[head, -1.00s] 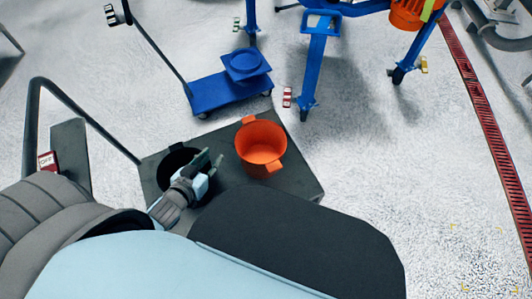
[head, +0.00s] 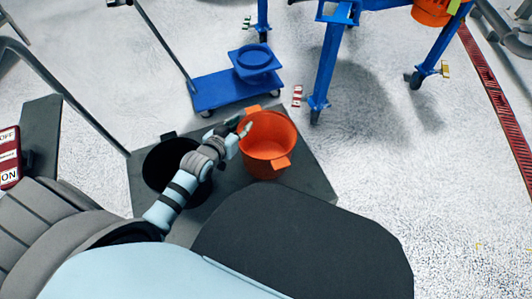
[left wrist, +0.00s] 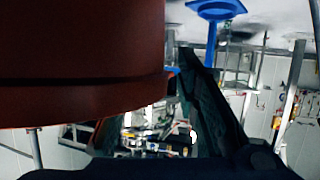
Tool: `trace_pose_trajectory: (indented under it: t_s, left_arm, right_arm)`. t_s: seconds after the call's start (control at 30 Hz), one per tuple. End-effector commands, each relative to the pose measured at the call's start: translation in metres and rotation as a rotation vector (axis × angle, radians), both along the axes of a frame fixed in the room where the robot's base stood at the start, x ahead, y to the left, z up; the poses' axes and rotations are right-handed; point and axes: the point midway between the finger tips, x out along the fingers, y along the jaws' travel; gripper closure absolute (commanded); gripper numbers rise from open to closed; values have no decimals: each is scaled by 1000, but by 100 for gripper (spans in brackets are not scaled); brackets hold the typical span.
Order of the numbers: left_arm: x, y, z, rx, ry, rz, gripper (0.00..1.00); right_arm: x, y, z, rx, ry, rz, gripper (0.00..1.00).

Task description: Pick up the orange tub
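The orange tub (head: 268,150) stands upright on a dark grey platform (head: 312,178), with a handle tab at its back rim and another at its front right. My left gripper (head: 243,130) is at the tub's left rim. In the left wrist view the tub's dark, shaded wall (left wrist: 80,60) fills the upper left, close to a dark finger (left wrist: 210,100). I cannot tell whether the fingers touch the tub or how far apart they are. My right gripper is not in view.
A black tub (head: 160,170) stands left of the orange one, partly behind my left arm. A blue cart (head: 225,92) is behind the platform. A blue frame leg (head: 325,65) stands at the back right.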

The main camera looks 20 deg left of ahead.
Motion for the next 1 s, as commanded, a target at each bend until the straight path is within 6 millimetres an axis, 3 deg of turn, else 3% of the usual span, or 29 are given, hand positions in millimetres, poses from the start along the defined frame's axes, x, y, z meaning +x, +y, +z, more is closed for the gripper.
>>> trace_pose_trajectory:
  t_s: [0.2, 0.4, 1.0]
  left_arm:
    - [3, 0, 0, 0, -1, 0, 71]
    - [3, 0, 0, 0, 0, 0, 100]
    - [3, 0, 2, -1, -2, 1, 100]
  right_arm:
    - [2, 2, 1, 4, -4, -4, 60]
    - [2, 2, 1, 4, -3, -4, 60]
    - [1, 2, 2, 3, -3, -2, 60]
